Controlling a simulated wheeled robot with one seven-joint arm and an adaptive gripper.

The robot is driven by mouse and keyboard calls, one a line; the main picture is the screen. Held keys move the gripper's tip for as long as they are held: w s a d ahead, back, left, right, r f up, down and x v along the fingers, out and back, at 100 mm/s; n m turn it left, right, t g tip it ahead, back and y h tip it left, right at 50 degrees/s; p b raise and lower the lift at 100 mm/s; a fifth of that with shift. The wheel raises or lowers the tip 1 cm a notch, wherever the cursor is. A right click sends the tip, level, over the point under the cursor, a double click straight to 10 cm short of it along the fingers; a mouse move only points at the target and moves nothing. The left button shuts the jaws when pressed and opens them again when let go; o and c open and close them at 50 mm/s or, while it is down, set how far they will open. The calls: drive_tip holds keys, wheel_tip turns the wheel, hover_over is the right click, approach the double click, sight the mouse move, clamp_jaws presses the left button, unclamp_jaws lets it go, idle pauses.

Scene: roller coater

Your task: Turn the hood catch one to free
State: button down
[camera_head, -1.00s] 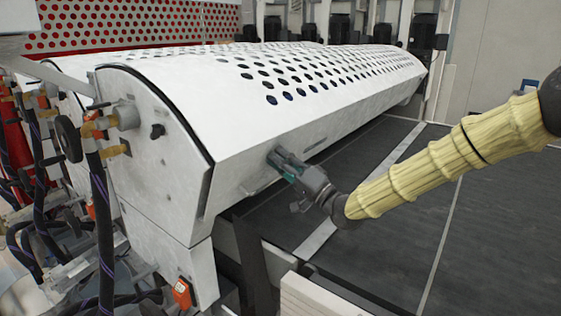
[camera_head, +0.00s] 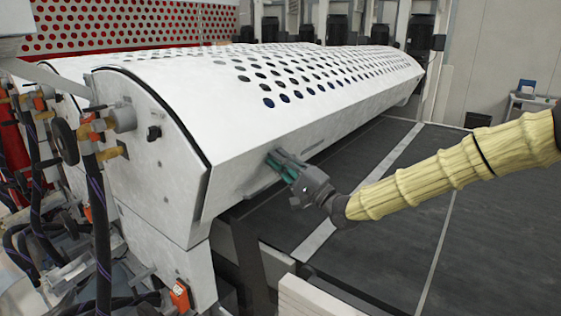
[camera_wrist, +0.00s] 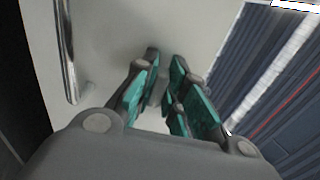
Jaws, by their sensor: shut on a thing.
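The white hood (camera_head: 180,105) of the roller coater is down, with rows of holes along its top. My gripper (camera_head: 277,160) is at the lower front face of the hood, towards its near end. Its teal-padded fingers point into that face and are closed around hood catch one.
A shiny bar handle (camera_wrist: 70,60) stands on the hood panel left of my fingers. Below the hood lies a dark conveyor bed (camera_head: 385,200) with a pale strip. Hoses and valves (camera_head: 98,190) crowd the machine's left end. The space right of the hood is open.

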drive_tip(key=c, duration=1.5)
unclamp_jaws()
drive_tip(key=shift+o, duration=0.2)
drive_tip(key=shift+s, duration=0.1)
drive_tip(key=v, duration=1.2)
drive_tip(key=shift+d, duration=0.1)
